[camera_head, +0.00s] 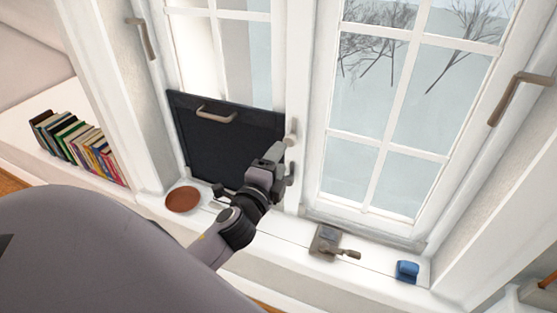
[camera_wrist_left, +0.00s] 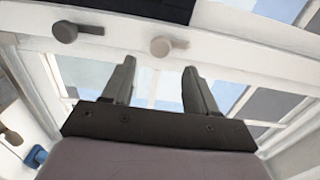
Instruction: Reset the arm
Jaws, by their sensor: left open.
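My left arm comes in from the lower left in the head view. My left gripper (camera_head: 277,154) is in front of the middle window post, beside the lower right edge of a black panel. In the left wrist view its two fingers (camera_wrist_left: 158,75) stand apart with nothing between them. Past the fingertips, two grey-brown window handles show on the white frame, a left one (camera_wrist_left: 77,31) and a right one (camera_wrist_left: 165,46). I cannot tell whether a fingertip touches the frame. My right gripper is in neither view.
The black panel (camera_head: 228,140) with a handle leans at the left window. On the sill are a brown round dish (camera_head: 183,199), a grey metal object (camera_head: 327,241) and a blue object (camera_head: 407,271). Several books (camera_head: 75,145) stand at the left. Handles (camera_head: 517,95) jut from the opened window sashes.

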